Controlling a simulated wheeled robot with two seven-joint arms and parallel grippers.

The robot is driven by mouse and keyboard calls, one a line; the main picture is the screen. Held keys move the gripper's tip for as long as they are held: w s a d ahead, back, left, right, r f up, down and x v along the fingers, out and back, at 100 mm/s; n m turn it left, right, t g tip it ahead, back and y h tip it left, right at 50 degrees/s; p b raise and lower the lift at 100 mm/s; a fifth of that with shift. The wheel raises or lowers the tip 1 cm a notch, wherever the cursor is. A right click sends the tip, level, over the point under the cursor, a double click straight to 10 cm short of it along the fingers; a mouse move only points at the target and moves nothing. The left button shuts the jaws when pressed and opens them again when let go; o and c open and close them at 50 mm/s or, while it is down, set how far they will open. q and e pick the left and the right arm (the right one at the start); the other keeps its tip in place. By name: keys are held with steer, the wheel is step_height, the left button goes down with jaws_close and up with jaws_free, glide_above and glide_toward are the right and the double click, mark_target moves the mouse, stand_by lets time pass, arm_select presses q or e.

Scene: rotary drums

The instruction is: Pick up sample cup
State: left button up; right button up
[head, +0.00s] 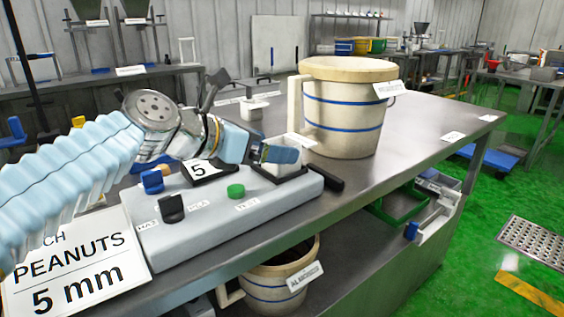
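My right gripper is out of view.
A large cream bucket (343,115) with blue bands stands just right of the cup. The box carries a green button (236,190) and dark knobs. A black-handled item (327,180) lies by the bucket. A "PEANUTS 5 mm" sign (75,268) stands in front.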

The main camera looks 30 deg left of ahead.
arm_select(q)
steer(key=x, duration=0.5)
steer(key=shift+w+d+f, duration=0.1)
steer(key=shift+f, duration=0.05)
steer(key=shift+c, duration=0.4)
steer(key=c, duration=1)
